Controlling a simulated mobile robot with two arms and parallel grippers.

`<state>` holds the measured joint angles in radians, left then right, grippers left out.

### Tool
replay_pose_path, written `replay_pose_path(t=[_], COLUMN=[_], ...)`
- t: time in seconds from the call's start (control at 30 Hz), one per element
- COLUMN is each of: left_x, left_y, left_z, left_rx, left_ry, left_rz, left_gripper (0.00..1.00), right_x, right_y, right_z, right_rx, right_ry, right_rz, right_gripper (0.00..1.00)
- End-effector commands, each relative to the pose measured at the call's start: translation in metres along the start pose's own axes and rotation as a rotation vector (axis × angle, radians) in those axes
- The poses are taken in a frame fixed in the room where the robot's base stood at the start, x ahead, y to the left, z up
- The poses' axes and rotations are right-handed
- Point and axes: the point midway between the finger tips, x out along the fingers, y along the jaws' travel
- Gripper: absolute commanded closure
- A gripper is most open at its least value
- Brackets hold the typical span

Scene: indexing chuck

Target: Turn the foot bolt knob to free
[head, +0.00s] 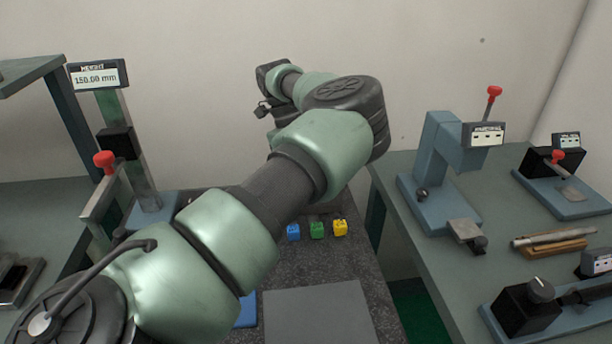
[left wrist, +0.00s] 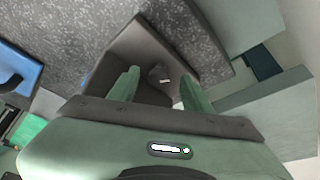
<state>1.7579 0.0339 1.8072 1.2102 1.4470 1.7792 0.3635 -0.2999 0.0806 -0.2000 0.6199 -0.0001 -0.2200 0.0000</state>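In the left wrist view, my left gripper (left wrist: 160,88) is open, with its two green fingers spread apart. Between and beyond the fingers is a dark grey block (left wrist: 140,48). It carries a small dark round knob (left wrist: 156,73) with a pale mark. I cannot tell if this is the foot bolt knob, or whether the fingers touch it. In the head view my left arm crosses the middle of the picture; its fingers cannot be made out there. No chuck is clearly visible in the head view. My right gripper is in neither view.
Blue, green and yellow small blocks (head: 317,230) sit on the dark speckled bench, behind a grey plate (head: 320,312). A height gauge (head: 98,76) stands at left. The right bench holds a blue press (head: 435,150) and a device with a black knob (head: 541,290).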

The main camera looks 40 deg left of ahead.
Motion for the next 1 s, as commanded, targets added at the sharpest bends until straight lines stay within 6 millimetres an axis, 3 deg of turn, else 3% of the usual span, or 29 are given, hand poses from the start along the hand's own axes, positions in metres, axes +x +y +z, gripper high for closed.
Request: replay_pose_path(t=[0.27, 0.7, 1.0], left_x=[-0.003, -0.071, -0.077], left_y=[0.0, 0.0, 0.0], left_z=[0.0, -0.001, 0.001], left_rx=[0.0, -0.001, -0.001], left_ry=[0.002, 0.001, 0.001], left_rz=[0.001, 0.0, 0.001], left_gripper=[0.51, 0.51, 0.51], right_x=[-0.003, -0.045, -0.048], right_y=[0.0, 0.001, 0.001], right_z=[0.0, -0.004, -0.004], right_rx=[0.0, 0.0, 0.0], right_ry=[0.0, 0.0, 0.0], right_rz=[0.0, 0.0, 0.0], right_gripper=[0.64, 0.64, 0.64])
